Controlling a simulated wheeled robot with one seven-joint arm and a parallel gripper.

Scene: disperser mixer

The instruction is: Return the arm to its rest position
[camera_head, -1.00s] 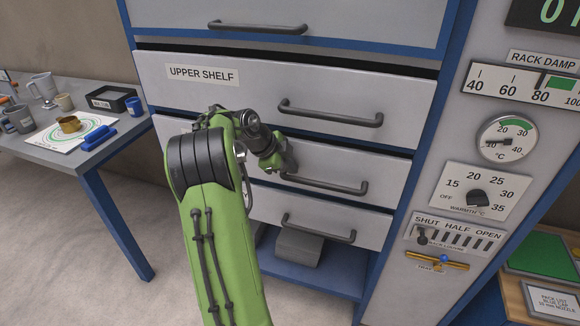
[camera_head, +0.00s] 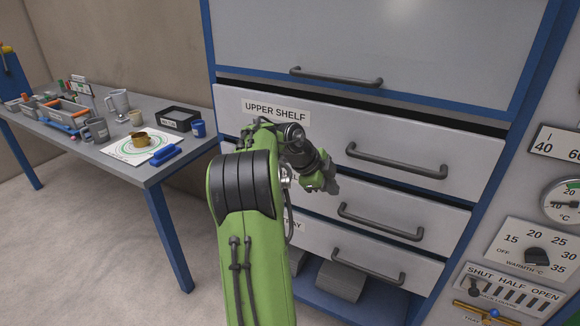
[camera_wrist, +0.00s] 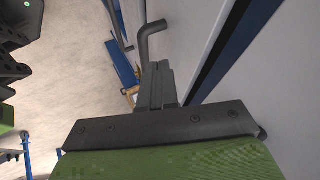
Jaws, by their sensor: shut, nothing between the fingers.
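My green arm (camera_head: 250,260) rises at the middle of the head view and bends toward the cabinet's drawer fronts. My gripper (camera_head: 332,188) is at the end of the arm, in front of the drawers, near the left end of the middle drawer's handle (camera_head: 380,222). In the wrist view the dark fingers of my gripper (camera_wrist: 158,88) are together with nothing between them. A bent dark handle (camera_wrist: 152,40) shows just beyond the fingertips. I cannot tell whether they touch it.
The cabinet's upper drawer (camera_head: 277,107) is labelled UPPER SHELF. A table (camera_head: 105,165) at the left bears a gold cup (camera_head: 140,139), a blue cup (camera_head: 198,128), mugs and a black tray (camera_head: 179,114). A panel with dials (camera_head: 540,245) stands at the right.

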